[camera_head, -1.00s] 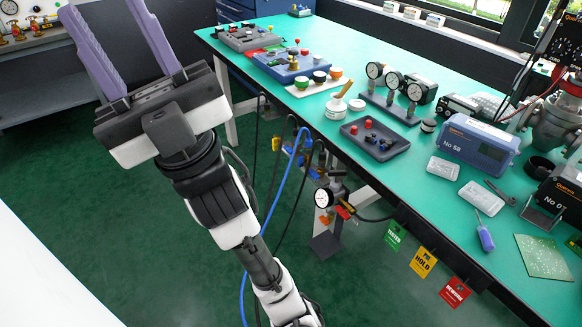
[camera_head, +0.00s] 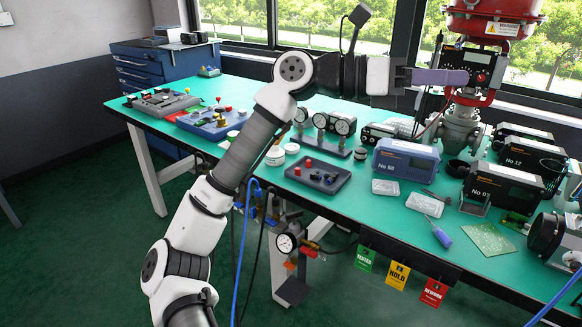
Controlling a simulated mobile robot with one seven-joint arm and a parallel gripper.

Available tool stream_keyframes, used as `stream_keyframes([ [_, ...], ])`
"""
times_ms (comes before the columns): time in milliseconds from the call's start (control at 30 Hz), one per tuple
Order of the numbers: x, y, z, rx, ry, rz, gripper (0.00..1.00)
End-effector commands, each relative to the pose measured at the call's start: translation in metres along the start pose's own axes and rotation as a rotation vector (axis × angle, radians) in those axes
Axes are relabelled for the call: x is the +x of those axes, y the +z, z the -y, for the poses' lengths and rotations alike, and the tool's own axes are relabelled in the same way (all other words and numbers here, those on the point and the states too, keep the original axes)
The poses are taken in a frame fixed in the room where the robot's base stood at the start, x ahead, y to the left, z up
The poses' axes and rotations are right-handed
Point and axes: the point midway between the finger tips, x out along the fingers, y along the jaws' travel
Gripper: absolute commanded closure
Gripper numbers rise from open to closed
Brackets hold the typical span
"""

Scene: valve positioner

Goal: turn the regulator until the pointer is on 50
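A valve assembly stands at the back right of the bench, with a red actuator (camera_head: 492,30) on top and a grey valve body (camera_head: 460,128) below. A black positioner box (camera_head: 474,56) with small round parts on its front is mounted between them. My gripper (camera_head: 466,77) points right, its purple fingertips at or just in front of the box's lower front. I see the fingers side-on, overlapping, so their opening and any contact are hidden. I cannot make out which part is the regulator, nor read a pointer or a 50 mark.
A blue unit marked No 58 (camera_head: 406,160) and several black units, one marked No 07 (camera_head: 500,187), stand on the green bench (camera_head: 340,225). Three gauges on a stand (camera_head: 325,132) are below my forearm. Another gauge (camera_head: 285,243) hangs below the bench edge.

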Motion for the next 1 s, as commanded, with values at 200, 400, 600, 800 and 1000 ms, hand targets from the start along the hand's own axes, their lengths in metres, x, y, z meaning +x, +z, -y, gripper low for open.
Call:
stream_keyframes([
  [200, -0.015, -0.134, -0.133, -0.046, 0.281, -0.635, 0.69],
  [400, -0.14, -0.208, -0.196, -0.158, 0.529, -1.163, 0.69],
  [600, -0.237, -0.216, -0.199, -0.271, 0.678, -1.445, 0.69],
  [800, -0.257, -0.225, -0.199, -0.299, 0.703, -1.5, 0.69],
  [1000, -0.259, -0.258, -0.207, -0.299, 0.701, -1.497, 0.69],
])
